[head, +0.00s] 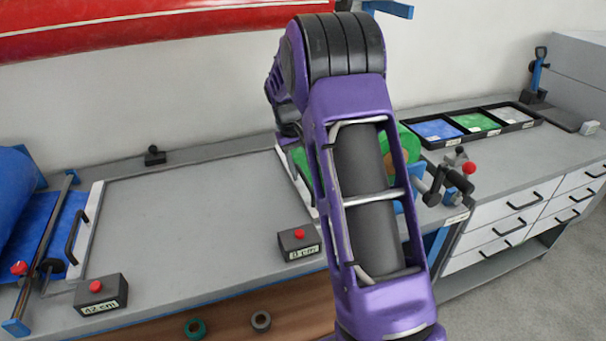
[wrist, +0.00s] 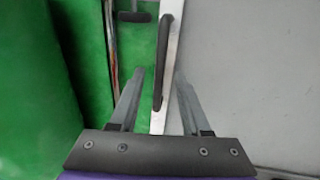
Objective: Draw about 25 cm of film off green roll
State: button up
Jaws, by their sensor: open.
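The green roll (head: 409,143) stands at the right end of the grey bench, mostly hidden behind my arm; its big green side (wrist: 35,80) fills the left of the wrist view. A strip of green film (wrist: 92,60) shows beside it, along a white bar (wrist: 170,35) with a black handle (wrist: 163,60). My gripper (wrist: 159,72) is open, its two fingers on either side of the black handle with gaps showing. In the head view my arm hides the gripper. Whether the film is fixed to the bar cannot be told.
A blue roll (head: 16,190) and a second white bar (head: 86,230) with a black handle are at the left. Red-button boxes marked 42 cm (head: 101,294) and 0 cm (head: 299,243) stand at the front edge. The bench top (head: 190,230) between is clear.

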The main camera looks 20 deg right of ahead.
jog(key=shift+d+f, duration=0.15)
jog(key=shift+f, duration=0.45)
grip_shut()
dwell(1.1)
